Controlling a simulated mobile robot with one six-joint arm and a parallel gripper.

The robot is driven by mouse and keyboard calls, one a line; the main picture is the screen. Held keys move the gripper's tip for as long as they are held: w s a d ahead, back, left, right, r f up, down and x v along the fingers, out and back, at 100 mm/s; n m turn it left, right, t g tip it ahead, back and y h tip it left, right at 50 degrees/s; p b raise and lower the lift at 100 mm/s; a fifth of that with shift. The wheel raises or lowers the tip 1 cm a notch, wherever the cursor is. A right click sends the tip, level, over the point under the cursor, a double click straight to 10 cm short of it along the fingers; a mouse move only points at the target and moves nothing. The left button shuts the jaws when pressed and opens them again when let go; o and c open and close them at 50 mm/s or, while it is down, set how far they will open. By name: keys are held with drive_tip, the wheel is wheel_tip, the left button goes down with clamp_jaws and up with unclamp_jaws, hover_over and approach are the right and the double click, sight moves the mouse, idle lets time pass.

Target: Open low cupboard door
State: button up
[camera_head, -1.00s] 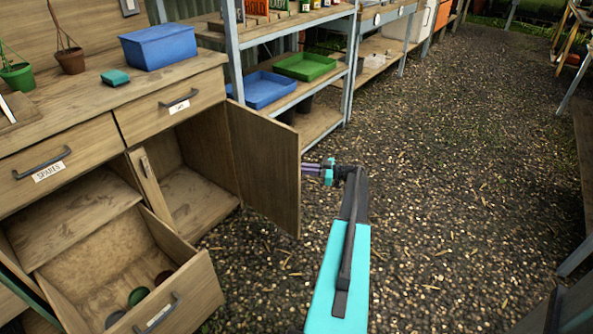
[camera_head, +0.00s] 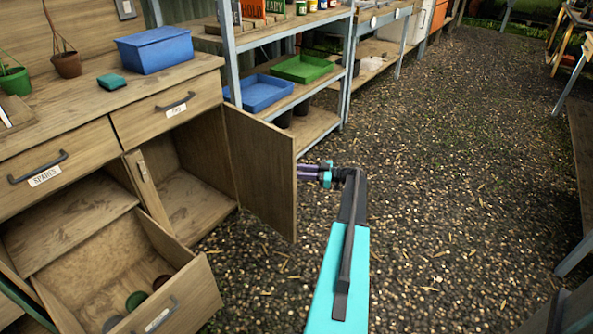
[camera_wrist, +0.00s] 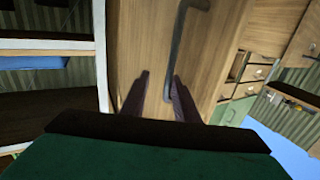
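The low cupboard door (camera_head: 258,170) stands swung wide out from the cupboard (camera_head: 190,190), whose inside shows empty. My gripper (camera_head: 308,171) is on the outer side of the door, close to its free edge. In the wrist view the door face (camera_wrist: 140,40) fills the middle, with a dark bar handle (camera_wrist: 178,45) on it. My two fingers (camera_wrist: 160,85) are apart, with the handle's near end by the right fingertip. I cannot tell whether they touch. The handle is hidden in the head view.
A lower drawer (camera_head: 185,302) hangs open left of the cupboard, with several pots inside. A metal-framed shelf (camera_head: 315,125) with blue (camera_head: 262,92) and green trays (camera_head: 305,68) stands behind the door. The gravel floor (camera_head: 450,170) to the right is clear.

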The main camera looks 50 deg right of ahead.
drive_tip(key=b+v, duration=0.1)
drive_tip(key=v, duration=1.2)
drive_tip(key=shift+s, duration=0.1)
